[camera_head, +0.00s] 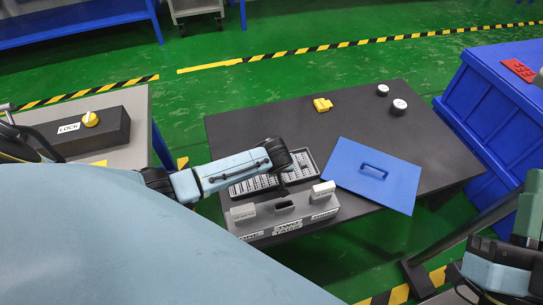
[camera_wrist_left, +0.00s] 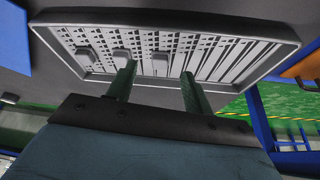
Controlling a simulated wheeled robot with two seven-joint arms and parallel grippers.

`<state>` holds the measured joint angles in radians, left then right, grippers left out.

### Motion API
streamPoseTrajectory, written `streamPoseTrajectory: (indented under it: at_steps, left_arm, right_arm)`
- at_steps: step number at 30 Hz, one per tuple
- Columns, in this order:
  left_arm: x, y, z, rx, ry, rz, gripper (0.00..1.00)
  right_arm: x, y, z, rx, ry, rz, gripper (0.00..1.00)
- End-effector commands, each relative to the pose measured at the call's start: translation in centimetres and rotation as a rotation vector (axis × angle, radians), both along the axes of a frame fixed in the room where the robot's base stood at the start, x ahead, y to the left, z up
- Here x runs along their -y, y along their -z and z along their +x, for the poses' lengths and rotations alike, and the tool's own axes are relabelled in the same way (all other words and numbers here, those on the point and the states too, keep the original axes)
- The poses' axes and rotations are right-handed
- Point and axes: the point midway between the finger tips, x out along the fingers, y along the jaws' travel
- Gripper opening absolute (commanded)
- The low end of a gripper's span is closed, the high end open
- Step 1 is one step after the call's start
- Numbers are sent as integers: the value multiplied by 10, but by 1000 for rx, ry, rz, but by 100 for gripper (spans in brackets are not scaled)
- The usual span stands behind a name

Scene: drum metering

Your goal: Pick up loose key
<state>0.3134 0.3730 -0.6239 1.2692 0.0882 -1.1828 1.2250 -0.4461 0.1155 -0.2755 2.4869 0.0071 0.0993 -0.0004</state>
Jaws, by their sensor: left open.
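My left gripper (camera_head: 284,188) is over the grey tray (camera_head: 310,166) on the dark table in the head view. In the left wrist view its two green fingers (camera_wrist_left: 157,90) are apart, with nothing clamped between them. Their tips point at the tray (camera_wrist_left: 270,24), which has a perforated part and a slatted part. Three small grey blocks stand on it: one (camera_wrist_left: 160,62) shows between the fingertips, another (camera_wrist_left: 122,56) beside the left finger, the third (camera_wrist_left: 86,54) farther left. I cannot tell which is the loose key. My right gripper's jaws are outside the head view.
A grey slotted block (camera_head: 285,222) with labels and light pieces stands just in front of the tray. A blue panel (camera_head: 375,175) with a handle lies to the right. A yellow object (camera_head: 322,104) and two white-topped cylinders (camera_head: 399,106) stand farther back. A blue crate (camera_head: 500,110) is at right.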

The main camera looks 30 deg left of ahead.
Motion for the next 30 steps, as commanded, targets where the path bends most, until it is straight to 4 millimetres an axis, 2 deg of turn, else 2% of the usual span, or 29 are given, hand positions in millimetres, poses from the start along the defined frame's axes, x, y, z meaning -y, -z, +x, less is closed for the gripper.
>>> streamPoseTrajectory:
  at_steps: [3, 9, 20, 30]
  left_arm:
    - [-2, 12, 3, 1, -1, 2, 51]
    - [-5, 22, 7, 0, 0, 1, 51]
    - [-6, 23, 8, 1, 0, 1, 51]
    - [-6, 23, 8, 1, 0, 1, 7]
  right_arm:
    - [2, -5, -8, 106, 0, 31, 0]
    - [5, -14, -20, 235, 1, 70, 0]
    - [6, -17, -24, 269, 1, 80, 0]
    - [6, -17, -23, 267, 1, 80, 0]
